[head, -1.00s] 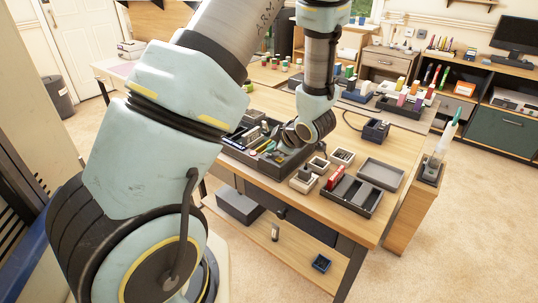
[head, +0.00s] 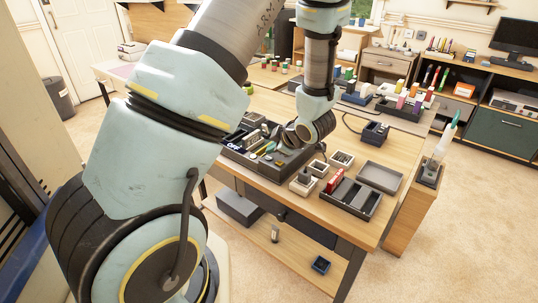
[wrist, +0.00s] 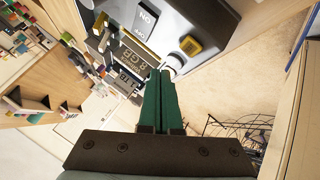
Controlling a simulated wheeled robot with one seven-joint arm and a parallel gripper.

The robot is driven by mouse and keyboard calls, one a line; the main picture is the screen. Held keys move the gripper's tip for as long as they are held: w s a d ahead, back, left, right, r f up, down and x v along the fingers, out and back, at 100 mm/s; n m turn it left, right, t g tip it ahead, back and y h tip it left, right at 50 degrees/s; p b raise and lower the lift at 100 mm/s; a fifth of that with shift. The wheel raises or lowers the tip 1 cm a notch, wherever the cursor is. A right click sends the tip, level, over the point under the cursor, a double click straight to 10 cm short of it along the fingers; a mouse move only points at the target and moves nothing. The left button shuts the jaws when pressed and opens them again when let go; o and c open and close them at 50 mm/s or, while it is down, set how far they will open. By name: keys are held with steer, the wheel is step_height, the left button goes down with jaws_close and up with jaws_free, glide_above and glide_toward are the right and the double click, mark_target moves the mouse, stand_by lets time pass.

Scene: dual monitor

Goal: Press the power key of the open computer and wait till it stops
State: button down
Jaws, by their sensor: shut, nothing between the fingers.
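The open computer looks to be the dark open case (head: 232,150) with small parts on the wooden table in the head view. In the wrist view a dark grey unit (wrist: 205,18) fills the top, with a pale ON/OFF switch (wrist: 143,22) and a yellow key (wrist: 190,46). Which one is the power key I cannot tell. My gripper (wrist: 160,75) is shut and empty. Its green fingertips are just below the unit, beside a small white round part (wrist: 174,65); contact cannot be told. In the head view the fingers are hidden behind my wrist.
A part marked 8 GB (wrist: 134,64) is left of the fingertips. On the table, small boxes, a divided dark tray (head: 352,197) and a grey tray (head: 380,176) stand right of the case. A holder with a green-tipped tool (head: 430,172) is at the table's right.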

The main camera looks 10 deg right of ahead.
mark_target(271, 157)
steer(key=shift+r, duration=0.1)
step_height(271, 157, up, 5)
steer(key=p, duration=0.4)
steer(key=shift+p, duration=0.35)
stand_by(0.6)
steer(key=s+a+r+m+g+h, duration=0.25)
steer(key=a+r+m+h, duration=0.25)
steer(key=r+m, duration=0.25)
steer(key=s+a+r+m+g+y, duration=0.1)
steer(key=s+a+r+m+g, duration=0.2)
steer(key=s+a+m, duration=0.4)
steer(key=s+a+g, duration=0.1)
steer(key=s+a, duration=0.2)
steer(key=a, duration=0.2)
steer(key=shift+s+r+m, duration=0.25)
steer(key=shift+r+m, duration=0.05)
steer(key=shift+m, duration=0.05)
